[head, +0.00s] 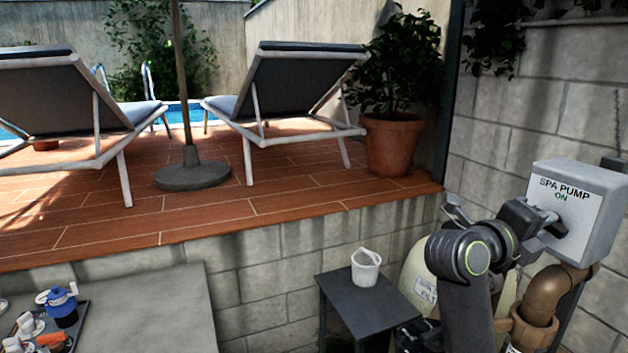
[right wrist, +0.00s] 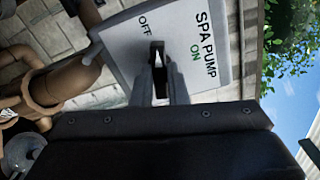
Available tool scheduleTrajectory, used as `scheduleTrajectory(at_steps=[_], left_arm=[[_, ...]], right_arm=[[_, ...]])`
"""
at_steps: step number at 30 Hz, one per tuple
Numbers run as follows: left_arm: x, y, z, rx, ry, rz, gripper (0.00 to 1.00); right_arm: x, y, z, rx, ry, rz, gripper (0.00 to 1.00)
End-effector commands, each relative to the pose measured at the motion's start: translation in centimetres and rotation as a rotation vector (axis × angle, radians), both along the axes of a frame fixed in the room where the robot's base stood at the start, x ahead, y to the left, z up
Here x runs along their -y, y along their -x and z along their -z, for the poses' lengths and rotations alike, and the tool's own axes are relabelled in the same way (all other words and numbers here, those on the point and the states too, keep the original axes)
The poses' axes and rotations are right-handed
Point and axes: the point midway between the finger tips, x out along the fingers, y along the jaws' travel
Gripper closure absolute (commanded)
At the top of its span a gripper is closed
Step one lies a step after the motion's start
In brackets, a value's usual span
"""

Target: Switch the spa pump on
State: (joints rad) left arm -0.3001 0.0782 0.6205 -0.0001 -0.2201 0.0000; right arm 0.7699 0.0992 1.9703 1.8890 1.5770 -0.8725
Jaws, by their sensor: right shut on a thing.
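The spa pump switch box (head: 598,205) is a pale grey box on the block wall at the right of the head view, its front marked SPA PUMP and ON. In the right wrist view the box face (right wrist: 115,45) shows SPA PUMP, a green ON and, beside it, OFF. My right gripper (head: 550,224) is at the front of the box. In the right wrist view its fingers (right wrist: 159,62) are shut on the switch lever (right wrist: 157,47), which they mostly hide. I cannot tell which mark the lever points to. My left gripper is not in view.
Brown pipes (head: 545,293) and a pale filter tank (head: 418,275) stand below the box, close to my right arm. A dark side table (head: 368,308) holds a white bucket (head: 366,268). A raised tiled deck (head: 100,220) with loungers lies behind.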

Motion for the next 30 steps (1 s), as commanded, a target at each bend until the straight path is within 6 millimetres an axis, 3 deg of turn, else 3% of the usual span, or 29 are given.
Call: scheduleTrajectory(at_steps=[30], left_arm=[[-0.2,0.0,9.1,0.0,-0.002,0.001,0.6]], right_arm=[[0.0,0.0,0.5,1.197,-0.498,0.002,1.0]])
